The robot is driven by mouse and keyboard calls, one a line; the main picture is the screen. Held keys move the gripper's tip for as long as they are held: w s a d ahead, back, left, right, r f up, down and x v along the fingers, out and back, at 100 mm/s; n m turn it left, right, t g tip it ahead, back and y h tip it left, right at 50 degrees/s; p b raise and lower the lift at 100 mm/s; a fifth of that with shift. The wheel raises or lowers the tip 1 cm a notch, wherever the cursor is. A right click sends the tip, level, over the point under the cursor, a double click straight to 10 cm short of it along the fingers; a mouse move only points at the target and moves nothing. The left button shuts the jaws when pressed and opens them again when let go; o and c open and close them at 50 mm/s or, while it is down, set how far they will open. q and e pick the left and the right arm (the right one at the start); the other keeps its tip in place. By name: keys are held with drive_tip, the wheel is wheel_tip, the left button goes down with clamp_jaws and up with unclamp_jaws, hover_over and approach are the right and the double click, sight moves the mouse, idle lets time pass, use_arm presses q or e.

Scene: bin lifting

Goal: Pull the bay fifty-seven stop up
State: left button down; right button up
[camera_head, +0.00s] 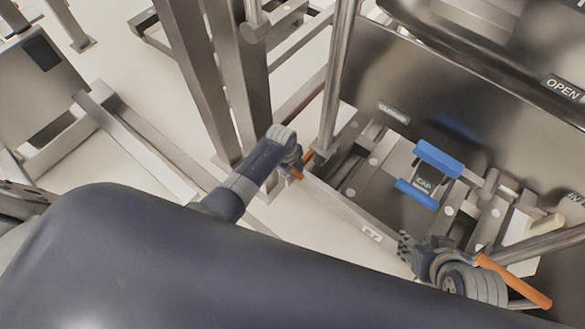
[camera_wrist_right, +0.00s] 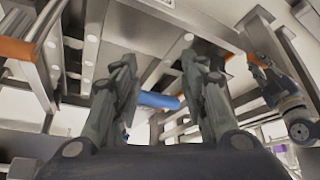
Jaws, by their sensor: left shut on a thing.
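My left gripper (camera_head: 297,163) is at the near left corner of the bay, beside a metal post, shut on a small orange handle (camera_head: 308,156). The fingers hide most of that handle. A rail with a label that seems to read 57 (camera_head: 372,234) runs right from there. My right gripper (camera_head: 408,248) is at the right end of this rail, near a longer orange bar (camera_head: 520,283). In the right wrist view its two fingers (camera_wrist_right: 165,75) are apart with nothing gripped; a blue bar (camera_wrist_right: 158,100) shows beyond them.
A blue-handled mechanism (camera_head: 438,160) sits inside the bay. A dark metal bin (camera_head: 430,85) with CLOSED and OPEN labels stands behind it. Metal posts (camera_head: 335,80) rise beside my left gripper. Pale floor (camera_head: 120,75) shows at the left between frame legs.

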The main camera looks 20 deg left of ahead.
use_arm(q)
wheel_tip(320, 180, up, 2)
drive_tip(key=shift+r+p, duration=0.15)
drive_tip(key=shift+p, duration=0.75)
wheel_tip(320, 180, up, 2)
drive_tip(key=p, duration=0.2)
drive_tip(key=shift+a+r+p, duration=0.1)
drive_tip(key=shift+r+p, duration=0.1)
drive_tip(key=shift+p, duration=0.15)
drive_tip(key=shift+w, duration=0.1)
use_arm(e)
drive_tip(key=s+f+g, duration=0.3)
drive_tip(key=f, duration=1)
drive_tip(key=shift+s+d+f+h, duration=0.2)
drive_tip(key=shift+s+d+h, duration=0.1)
drive_tip(key=shift+d, duration=0.15)
use_arm(q)
drive_tip(key=c, duration=1.4)
unclamp_jaws()
drive_tip(key=shift+r, duration=0.1)
drive_tip(key=shift+o, duration=0.2)
